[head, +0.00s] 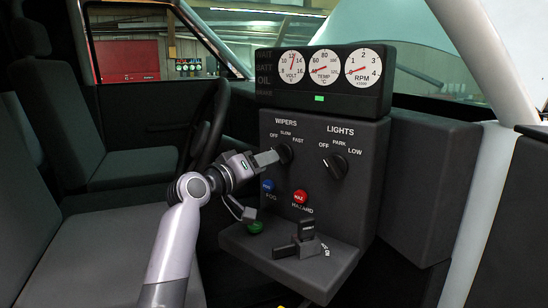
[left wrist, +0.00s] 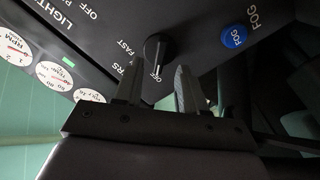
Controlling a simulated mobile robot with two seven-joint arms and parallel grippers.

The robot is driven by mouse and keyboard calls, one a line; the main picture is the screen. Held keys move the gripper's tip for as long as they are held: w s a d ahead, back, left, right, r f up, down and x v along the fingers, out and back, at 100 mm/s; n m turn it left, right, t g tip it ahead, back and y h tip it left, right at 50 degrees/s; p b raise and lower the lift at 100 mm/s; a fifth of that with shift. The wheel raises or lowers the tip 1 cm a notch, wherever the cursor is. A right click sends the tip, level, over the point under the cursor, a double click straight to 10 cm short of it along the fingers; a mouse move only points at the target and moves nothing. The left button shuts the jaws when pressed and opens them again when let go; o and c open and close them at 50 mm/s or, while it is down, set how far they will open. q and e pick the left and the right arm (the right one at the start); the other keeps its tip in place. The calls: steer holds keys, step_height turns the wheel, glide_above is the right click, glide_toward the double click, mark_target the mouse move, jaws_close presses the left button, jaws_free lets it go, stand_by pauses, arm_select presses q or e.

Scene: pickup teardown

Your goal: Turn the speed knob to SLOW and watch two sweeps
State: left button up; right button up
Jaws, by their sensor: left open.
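The speed knob (head: 284,153) is a black dial under the WIPERS label on the dark panel (head: 318,240), with OFF, SLOW and FAST around it. In the left wrist view the knob (left wrist: 157,52) stands just beyond the fingertips, and its white mark seems to point at OFF. My left gripper (head: 268,157) is beside the knob from the left, its fingers open. The left wrist view shows the two fingers (left wrist: 158,82) apart, one to each side of the knob; I cannot tell whether they touch it. My right gripper is not in view.
The LIGHTS knob (head: 335,166) is to the right. A blue FOG button (head: 268,185) and red HAZARD button (head: 300,197) sit below. Three gauges (head: 323,67) are on top. A steering wheel (head: 208,120) stands behind my left arm. A black lever (head: 306,230) rises from the lower ledge.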

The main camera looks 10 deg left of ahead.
mark_target(281, 155)
arm_select(q)
steer(key=shift+p+x, duration=0.3)
steer(key=shift+x, duration=1.8)
steer(key=shift+c, duration=0.3)
jaws_close()
